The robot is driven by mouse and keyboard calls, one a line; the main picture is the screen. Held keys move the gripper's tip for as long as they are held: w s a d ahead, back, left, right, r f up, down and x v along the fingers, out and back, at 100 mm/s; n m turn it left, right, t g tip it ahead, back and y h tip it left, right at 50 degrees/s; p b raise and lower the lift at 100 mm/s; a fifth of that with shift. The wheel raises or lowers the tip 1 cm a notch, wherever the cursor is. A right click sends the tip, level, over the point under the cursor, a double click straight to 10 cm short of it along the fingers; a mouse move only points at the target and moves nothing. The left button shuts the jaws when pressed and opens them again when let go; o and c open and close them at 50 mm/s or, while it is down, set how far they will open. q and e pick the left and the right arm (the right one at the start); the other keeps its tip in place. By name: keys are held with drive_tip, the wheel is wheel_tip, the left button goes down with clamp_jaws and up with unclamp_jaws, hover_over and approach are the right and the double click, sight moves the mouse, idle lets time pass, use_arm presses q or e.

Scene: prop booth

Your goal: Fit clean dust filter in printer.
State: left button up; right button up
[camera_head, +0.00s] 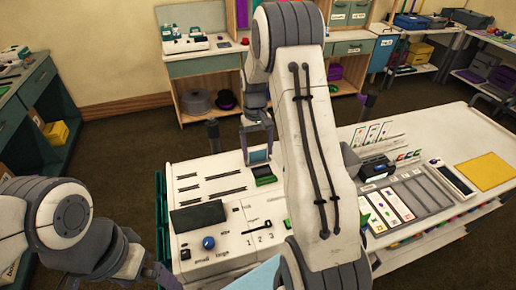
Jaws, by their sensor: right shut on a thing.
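My right arm reaches up the middle of the head view, and its gripper (258,151) hangs over the white bench. It is shut on a small flat piece with a teal-grey face (258,156), which looks like the dust filter. The piece is just above and behind a small green and black item (264,175) on the bench; I cannot tell whether they touch. A dark box-like device (376,168) right of my arm may be the printer. My left arm is at the lower left; its gripper is largely cut off by the bottom edge, so its jaws are unclear.
The white bench (222,170) has dark slots, a dark panel (197,216), a blue knob (208,243) and a row of card trays (405,198) at right. A yellow sheet (486,172) lies at the far right. My right arm hides the bench's middle. Shelves stand behind, across open floor.

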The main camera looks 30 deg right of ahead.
drive_tip(key=shift+f, duration=0.55)
drive_tip(key=shift+b, duration=0.3)
drive_tip(key=o, duration=0.5)
drive_tip(key=r, duration=0.3)
drive_tip(key=w+r+b, duration=0.1)
drive_tip(key=r, duration=0.3)
drive_tip(key=r+b, duration=0.1)
drive_tip(key=r, duration=0.2)
drive_tip(key=shift+w+d+r, duration=0.15)
drive_tip(key=shift+w+d, duration=0.05)
